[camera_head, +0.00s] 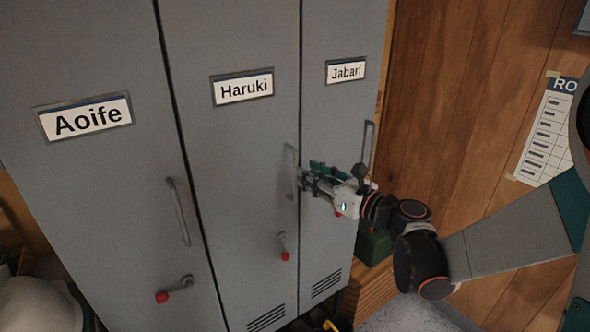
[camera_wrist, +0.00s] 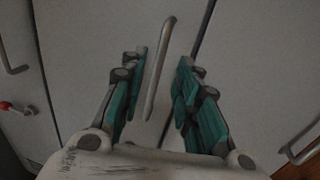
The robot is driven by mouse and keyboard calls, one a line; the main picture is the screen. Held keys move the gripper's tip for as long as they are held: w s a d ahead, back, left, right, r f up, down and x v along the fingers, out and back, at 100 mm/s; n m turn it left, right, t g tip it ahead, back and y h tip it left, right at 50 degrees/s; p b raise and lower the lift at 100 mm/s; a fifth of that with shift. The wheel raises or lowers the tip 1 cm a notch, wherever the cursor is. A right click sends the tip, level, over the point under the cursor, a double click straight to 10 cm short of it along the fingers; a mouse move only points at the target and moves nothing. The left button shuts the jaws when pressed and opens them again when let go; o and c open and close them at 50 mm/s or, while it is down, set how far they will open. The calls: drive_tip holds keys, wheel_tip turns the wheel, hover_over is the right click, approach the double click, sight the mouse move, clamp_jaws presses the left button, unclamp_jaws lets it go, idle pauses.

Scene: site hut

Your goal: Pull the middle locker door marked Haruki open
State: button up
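The middle locker door (camera_head: 235,150) carries a Haruki label (camera_head: 242,87) and looks closed, flush with its neighbours. Its upright grey handle (camera_head: 290,172) is near the door's right edge; in the wrist view the handle (camera_wrist: 160,65) runs between my fingers. A small lever with a red tip (camera_head: 284,248) is lower on the same door. My gripper (camera_head: 308,180) is at the handle from the right. In the wrist view my gripper (camera_wrist: 160,90) is open, with teal-padded fingers on either side of the handle and gaps visible to both.
The Aoife door (camera_head: 90,190) is on the left with its own handle (camera_head: 178,212) and red-tipped lever (camera_head: 175,289). The Jabari door (camera_head: 335,110) is on the right, its handle (camera_head: 368,145) close behind my gripper. A wooden wall (camera_head: 460,110) stands further right.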

drive_tip(key=x, duration=0.6)
drive_tip(key=shift+a+b, duration=0.1)
drive_tip(key=shift+b, duration=0.3)
clamp_jaws()
